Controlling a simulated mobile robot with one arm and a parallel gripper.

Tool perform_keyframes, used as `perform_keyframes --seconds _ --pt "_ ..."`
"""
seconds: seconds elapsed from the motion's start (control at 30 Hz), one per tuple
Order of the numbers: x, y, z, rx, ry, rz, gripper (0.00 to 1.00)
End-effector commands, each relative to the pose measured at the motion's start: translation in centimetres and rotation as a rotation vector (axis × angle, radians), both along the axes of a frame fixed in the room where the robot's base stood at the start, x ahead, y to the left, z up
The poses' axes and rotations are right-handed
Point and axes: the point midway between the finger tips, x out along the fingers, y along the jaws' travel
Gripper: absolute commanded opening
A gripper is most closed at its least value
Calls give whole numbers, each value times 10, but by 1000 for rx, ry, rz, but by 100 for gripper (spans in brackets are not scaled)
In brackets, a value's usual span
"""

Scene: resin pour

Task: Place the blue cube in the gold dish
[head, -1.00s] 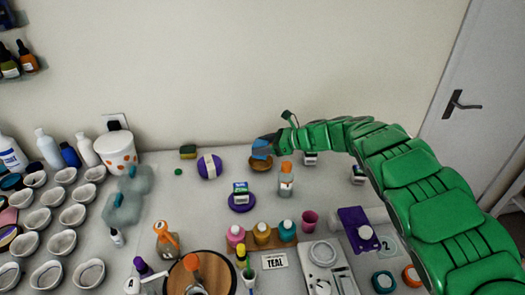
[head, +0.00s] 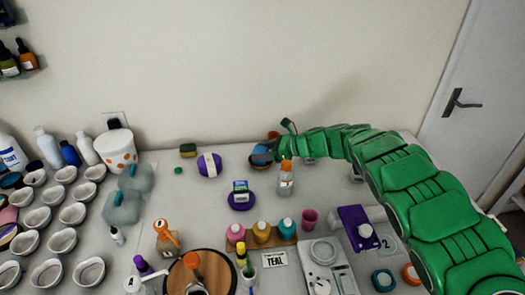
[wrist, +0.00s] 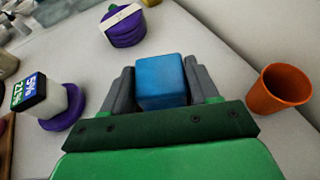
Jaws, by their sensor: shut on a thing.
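The blue cube (wrist: 162,80) is between the two grey fingers of my gripper (wrist: 163,88) in the wrist view. My gripper is shut on it. In the head view my gripper (head: 262,153) is low over the gold dish (head: 261,166), near the wall side of the table. The dish shows only as a small brown edge under the fingers and is hidden in the wrist view. I cannot tell whether the cube touches it.
An orange cup (wrist: 282,90) stands just right of the fingers in the wrist view. A purple banded jar (head: 209,165) and a purple stand with a labelled block (head: 241,199) are to the left. A clear orange-capped bottle (head: 286,180) is close in front.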

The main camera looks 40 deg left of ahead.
Motion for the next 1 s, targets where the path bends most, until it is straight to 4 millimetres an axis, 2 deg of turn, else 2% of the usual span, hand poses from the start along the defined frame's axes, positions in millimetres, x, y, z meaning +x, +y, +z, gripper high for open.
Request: perform_keyframes --seconds 0.03,0.07,0.2,0.23,0.57,0.83,1.0 --pt "0 0 0 0 0 0 24" --pt "0 0 0 0 0 0 61" --pt "0 0 0 0 0 0 82" --pt "0 0 0 0 0 -1 85" --pt "0 0 1 0 0 -1 85" --pt "1 0 14 1 -1 -1 85" --pt "8 -15 20 1 -3 -4 85"
